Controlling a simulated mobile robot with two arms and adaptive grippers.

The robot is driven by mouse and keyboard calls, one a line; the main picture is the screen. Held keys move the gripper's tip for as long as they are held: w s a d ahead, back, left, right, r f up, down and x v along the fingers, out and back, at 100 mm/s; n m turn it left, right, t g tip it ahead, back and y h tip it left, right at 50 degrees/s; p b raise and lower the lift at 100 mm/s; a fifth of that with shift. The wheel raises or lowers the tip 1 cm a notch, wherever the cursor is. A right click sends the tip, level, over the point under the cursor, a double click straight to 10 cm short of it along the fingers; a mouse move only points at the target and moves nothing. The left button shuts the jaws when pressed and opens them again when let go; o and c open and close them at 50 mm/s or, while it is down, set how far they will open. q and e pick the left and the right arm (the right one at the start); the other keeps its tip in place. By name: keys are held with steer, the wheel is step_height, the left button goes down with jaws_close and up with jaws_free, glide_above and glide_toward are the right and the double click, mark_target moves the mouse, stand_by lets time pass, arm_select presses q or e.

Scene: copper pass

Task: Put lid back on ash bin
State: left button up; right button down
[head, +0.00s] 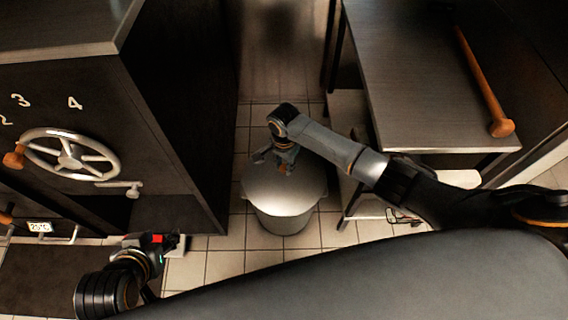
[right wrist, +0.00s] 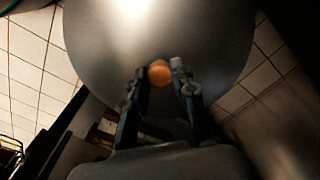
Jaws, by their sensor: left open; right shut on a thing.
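The ash bin (head: 284,224) is a round grey metal bin standing on the tiled floor between the dark oven block and the steel table. Its metal lid (head: 300,188) lies over the bin's mouth in the head view; I cannot tell whether it rests fully on the rim. My right gripper (head: 273,162) is above the lid, shut on its orange knob (right wrist: 160,72), which shows between the fingers in the right wrist view. The lid (right wrist: 110,40) fills the top of that view. My left gripper (head: 172,246) is open and low at the left, away from the bin.
The dark oven block (head: 175,120) with a spoked handwheel (head: 70,154) stands left. A steel table (head: 420,105) with a long wooden-handled tool (head: 484,85) stands right, with a lower shelf beneath. Tiled floor (head: 228,262) is clear in front of the bin.

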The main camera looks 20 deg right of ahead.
arm_select(q)
steer(key=shift+s, duration=0.1)
stand_by(0.6)
steer(key=shift+s+a+f, duration=0.1)
steer(key=shift+s+f, duration=0.05)
steer(key=shift+s, duration=0.1)
steer(key=shift+s+a+f+g, duration=0.2)
steer(key=shift+s+g, duration=0.25)
steer(key=shift+g, duration=0.05)
steer(key=shift+s+f, duration=0.1)
steer(key=shift+s, duration=0.1)
steer(key=shift+s+a, duration=0.1)
steer(key=shift+s+f+g+p, duration=0.1)
steer(key=shift+s+g+p, duration=0.2)
steer(key=shift+s+a+f+g+y, duration=0.1)
steer(key=shift+s+a+g+y, duration=0.1)
steer(key=shift+s, duration=0.15)
steer(key=shift+s+a+f+g+y, duration=0.1)
steer(key=shift+s+g, duration=0.1)
steer(key=shift+s, duration=0.1)
stand_by(0.5)
arm_select(e)
steer(key=c, duration=1)
jaws_free()
